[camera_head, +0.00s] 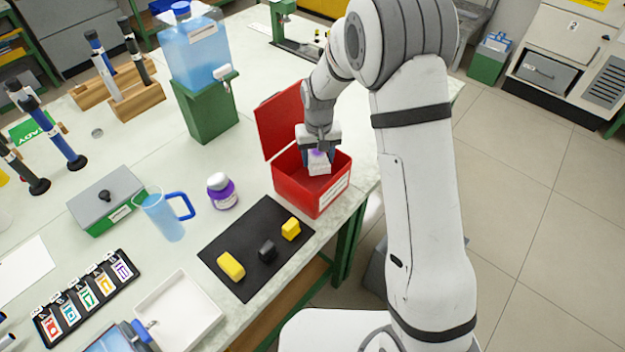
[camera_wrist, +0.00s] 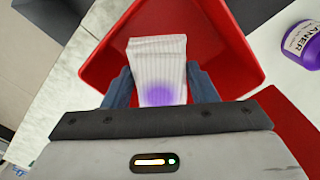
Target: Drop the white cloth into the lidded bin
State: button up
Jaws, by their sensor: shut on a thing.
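The white cloth (camera_wrist: 158,62) is ribbed and has a purple stain near its lower end. My gripper (camera_wrist: 160,90) is shut on it, one finger on each side. In the head view the cloth (camera_head: 319,164) hangs from my gripper (camera_head: 318,150) at the mouth of the red bin (camera_head: 313,203). The bin's red lid (camera_head: 279,118) stands open at the back left. In the wrist view the red bin (camera_wrist: 225,45) surrounds the cloth. I cannot tell whether the cloth touches the bin floor.
A purple cleaner bottle (camera_head: 222,191) stands left of the bin. A black mat (camera_head: 243,225) with two yellow blocks and one black block lies in front. A green stand (camera_head: 206,112) with a blue water container (camera_head: 193,52) is behind. The bin sits near the table's right edge.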

jog(key=o, duration=1)
jog(key=shift+o, duration=0.2)
jog(key=shift+r+b, duration=0.8)
jog(key=shift+r, duration=3.1)
jog(key=shift+d+r, duration=0.1)
jog(key=shift+r, duration=0.05)
jog(key=s+d+r+m+t, duration=0.1)
jog(key=s+d+r, duration=0.55)
jog(key=s, duration=0.25)
jog(key=s+d+r+m+t, duration=0.1)
jog(key=s+d+r, duration=0.55)
jog(key=s, duration=0.25)
jog(key=s+d+t, duration=0.1)
jog(key=s+d, duration=0.2)
jog(key=s, duration=0.5)
jog(key=shift+s+f+m, duration=0.2)
jog(key=shift+f+m, duration=0.2)
